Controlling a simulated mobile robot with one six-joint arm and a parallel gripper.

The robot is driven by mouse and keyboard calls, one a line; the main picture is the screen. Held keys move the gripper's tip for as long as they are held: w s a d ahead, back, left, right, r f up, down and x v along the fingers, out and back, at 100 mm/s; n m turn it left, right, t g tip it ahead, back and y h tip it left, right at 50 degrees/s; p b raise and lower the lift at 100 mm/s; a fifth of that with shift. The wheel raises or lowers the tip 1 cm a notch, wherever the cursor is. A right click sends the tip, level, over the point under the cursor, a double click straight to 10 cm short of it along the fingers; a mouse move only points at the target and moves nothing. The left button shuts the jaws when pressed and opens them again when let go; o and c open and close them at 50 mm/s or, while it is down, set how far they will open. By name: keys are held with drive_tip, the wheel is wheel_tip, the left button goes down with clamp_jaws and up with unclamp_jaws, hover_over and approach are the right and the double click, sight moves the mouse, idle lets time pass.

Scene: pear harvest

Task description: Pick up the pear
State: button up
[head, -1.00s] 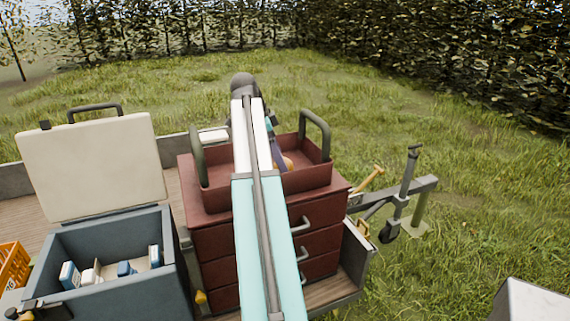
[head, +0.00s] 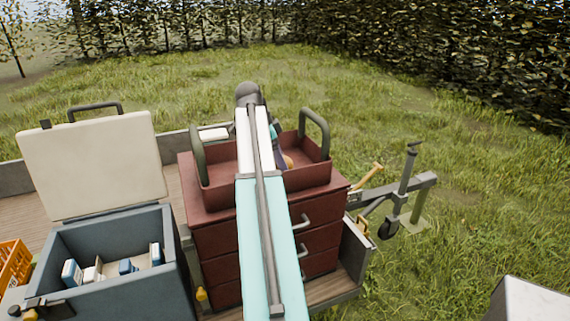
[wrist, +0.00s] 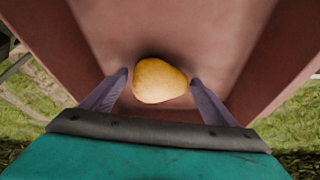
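The pear (wrist: 158,80) is yellow-orange and lies on the floor of a dark red tray (wrist: 240,22), as the wrist view shows. My gripper (wrist: 158,80) is open, with one finger on each side of the pear's near part. A small gap shows at the right finger; at the left finger I cannot tell whether it touches. In the head view a small orange part of the pear (head: 288,161) shows beside my arm inside the tray (head: 302,177). My arm hides most of the tray's middle there.
The tray has two upright handles and stands on a red drawer cabinet (head: 216,237). An open blue cooler (head: 165,250) with its raised lid (head: 92,165) stands at left, with an orange crate (head: 14,262) beyond it. A trailer hitch (head: 403,195) juts out at right over grass.

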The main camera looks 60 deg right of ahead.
drive_tip(key=c, duration=1)
drive_tip(key=shift+r, duration=0.1)
drive_tip(key=shift+r+b, duration=1.25)
drive_tip(key=shift+r, duration=3.65)
